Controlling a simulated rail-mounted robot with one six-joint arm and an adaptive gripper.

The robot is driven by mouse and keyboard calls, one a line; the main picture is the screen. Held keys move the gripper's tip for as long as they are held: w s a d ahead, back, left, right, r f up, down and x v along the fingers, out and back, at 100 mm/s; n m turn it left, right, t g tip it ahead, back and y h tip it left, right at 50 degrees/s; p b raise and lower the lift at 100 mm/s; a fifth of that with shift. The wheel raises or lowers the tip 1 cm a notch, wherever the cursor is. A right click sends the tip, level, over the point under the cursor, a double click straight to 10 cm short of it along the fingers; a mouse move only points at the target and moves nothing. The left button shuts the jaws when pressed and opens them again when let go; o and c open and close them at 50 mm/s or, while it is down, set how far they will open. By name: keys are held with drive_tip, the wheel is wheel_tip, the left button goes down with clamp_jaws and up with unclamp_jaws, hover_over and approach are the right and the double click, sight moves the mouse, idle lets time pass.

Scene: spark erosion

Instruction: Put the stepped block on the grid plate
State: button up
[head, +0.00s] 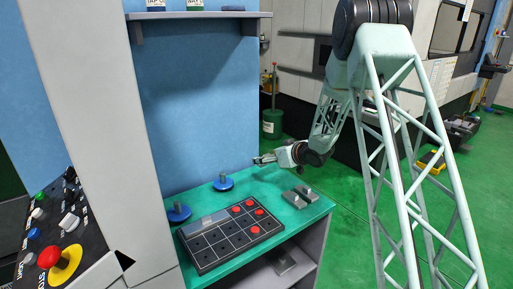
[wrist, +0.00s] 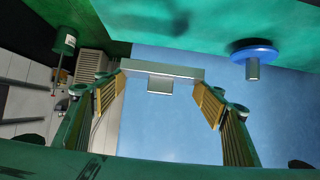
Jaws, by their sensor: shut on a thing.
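The stepped block (wrist: 160,74) is a grey metal bar with a smaller step at its middle. In the wrist view it spans the gap between the yellow-padded fingers of my gripper (wrist: 158,100), which is shut on it. In the head view my gripper (head: 264,160) is above the back of the green bench, in front of the blue panel, and the block is too small there to make out clearly. The grid plate (head: 205,264) is dark, with square cells and several red discs at its right part. It lies on the bench, to the lower left of my gripper.
Two blue round-based pieces (head: 178,213) (head: 223,183) stand behind the grid plate; one shows in the wrist view (wrist: 254,54). A grey metal fixture (head: 299,197) lies at the right of the green bench (head: 262,190). A shelf (head: 200,15) hangs above, and a control panel (head: 60,235) stands left.

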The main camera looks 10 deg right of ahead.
drive_tip(key=s+r+m+h, duration=0.1)
drive_tip(key=s+r, duration=0.2)
drive_tip(key=s, duration=0.8)
drive_tip(key=s+r+m+h, duration=0.1)
drive_tip(key=s+r, duration=0.3)
drive_tip(key=s, duration=0.7)
drive_tip(key=shift+s+d+t, duration=0.2)
drive_tip(key=shift+s+t, duration=0.1)
drive_tip(key=shift+t, duration=0.1)
drive_tip(key=shift+w, duration=0.15)
drive_tip(key=shift+m+h, duration=3.4)
drive_tip(key=shift+h, duration=0.2)
drive_tip(key=shift+a, duration=0.2)
